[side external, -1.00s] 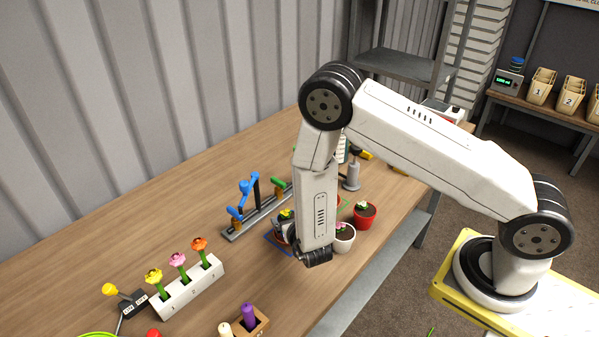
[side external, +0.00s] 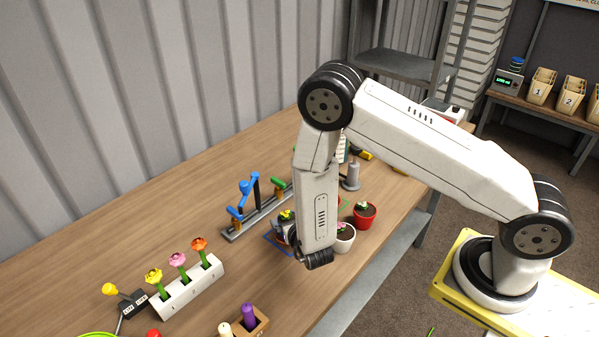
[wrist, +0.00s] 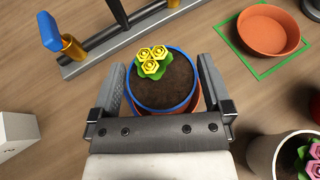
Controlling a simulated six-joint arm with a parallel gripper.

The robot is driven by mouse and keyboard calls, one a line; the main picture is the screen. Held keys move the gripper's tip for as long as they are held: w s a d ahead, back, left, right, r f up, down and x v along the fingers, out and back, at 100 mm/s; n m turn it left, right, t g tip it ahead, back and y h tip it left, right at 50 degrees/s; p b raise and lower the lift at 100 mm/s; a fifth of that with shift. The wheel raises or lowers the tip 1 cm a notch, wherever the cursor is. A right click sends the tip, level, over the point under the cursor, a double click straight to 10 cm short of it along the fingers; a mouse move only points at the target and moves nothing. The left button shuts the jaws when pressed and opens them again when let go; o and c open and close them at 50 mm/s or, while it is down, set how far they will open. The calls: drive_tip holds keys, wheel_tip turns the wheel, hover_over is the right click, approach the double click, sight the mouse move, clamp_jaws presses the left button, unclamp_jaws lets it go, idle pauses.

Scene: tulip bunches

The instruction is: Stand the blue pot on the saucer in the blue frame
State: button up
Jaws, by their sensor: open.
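The blue pot (wrist: 158,107) has a blue rim, dark soil and yellow flowers, and stands upright between the jaws in the wrist view. My gripper (wrist: 160,90) is open, with one finger on each side of the pot. A terracotta edge (wrist: 199,103), seemingly a saucer, shows below the pot's rim at the right; the pot appears to be on it. In the side view, the blue frame (side external: 273,245) lies on the table at that spot, mostly hidden by my arm. The pot's base and its exact seating are hidden.
A second terracotta saucer (wrist: 268,30) sits empty in a green frame (wrist: 248,64). A white pot (side external: 344,238) with pink flowers stands close to my gripper's right, and a red pot (side external: 365,214) beyond it. A grey rail (side external: 250,219) with blue and green levers is behind.

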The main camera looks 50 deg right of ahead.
drive_tip(key=v, duration=1.1)
drive_tip(key=shift+s+a, duration=0.1)
idle(0.5)
drive_tip(key=s+d+r+m+g+h, duration=0.1)
drive_tip(key=d+m+g, duration=0.1)
drive_tip(key=d+m, duration=0.1)
drive_tip(key=s+d+r+m+g+h, duration=0.1)
drive_tip(key=d+r+m+g+h, duration=0.1)
drive_tip(key=d+m, duration=0.1)
drive_tip(key=s+d+r+m+g+h, duration=0.1)
drive_tip(key=s+d+m+g, duration=0.1)
drive_tip(key=d+m+g, duration=0.1)
drive_tip(key=shift+s+r+h, duration=0.1)
drive_tip(key=shift+r+h, duration=0.05)
drive_tip(key=shift+h, duration=0.15)
drive_tip(key=s+r+m+g+y, duration=0.3)
drive_tip(key=s+m+g+y, duration=0.35)
drive_tip(key=m, duration=0.75)
drive_tip(key=w+a+r+m+t+y, duration=0.2)
drive_tip(key=w+r+m+t+y, duration=0.2)
drive_tip(key=m, duration=0.3)
drive_tip(key=shift+w+r+m, duration=0.3)
drive_tip(key=shift+r, duration=0.4)
